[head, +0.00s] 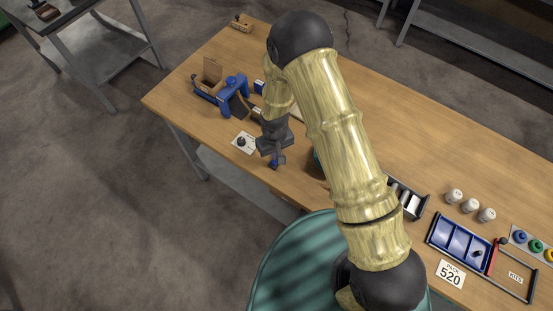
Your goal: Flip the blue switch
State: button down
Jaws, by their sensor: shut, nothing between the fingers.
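My gripper (275,156) is shut, pointing down over the left part of the wooden table, near its front edge. A small blue piece (275,163) shows right at the fingertips. It may be the blue switch, and I cannot tell whether the fingers touch it. Just left of the gripper, a white plate (235,145) with a dark knob or toggle (242,142) lies on the table. My arm covers the middle of the table and part of what is behind the gripper.
A blue stand (232,84) with a brown box (212,71) is behind left of the gripper. White jars (470,206), a blue tray (457,242) and coloured knobs (536,245) are at right. A green drum (272,272) stands at the table's front.

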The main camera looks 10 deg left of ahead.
jog(key=shift+f+b, duration=0.9)
jog(key=shift+f, duration=0.25)
dwell(0.7)
jog(key=shift+r+p, duration=2.2)
jog(key=shift+r, duration=1.35)
